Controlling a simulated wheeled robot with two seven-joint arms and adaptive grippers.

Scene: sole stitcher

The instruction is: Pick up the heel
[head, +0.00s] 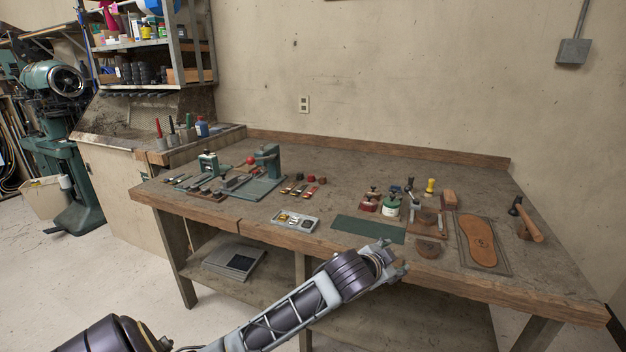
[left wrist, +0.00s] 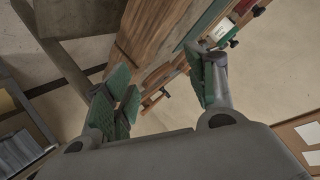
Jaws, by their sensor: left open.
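A brown, rounded block that looks like the heel (head: 428,248) lies on the workbench (head: 330,170) near its front edge, left of a tan leather sole (head: 482,242). My left gripper (head: 396,259) is at the bench's front edge, left of and a little nearer than this block, apart from it. In the left wrist view the left gripper (left wrist: 165,88) has its two green-padded fingers wide apart with nothing held between them. The heel cannot be made out in the left wrist view. My right gripper is not in view.
A green mat (head: 368,229) lies left of the block, with a grey parts tray (head: 296,221) further left. Small bottles and tools stand behind the block. A hammer (head: 527,219) rests at the right. The bench's wooden front edge (head: 480,287) is close to my left arm.

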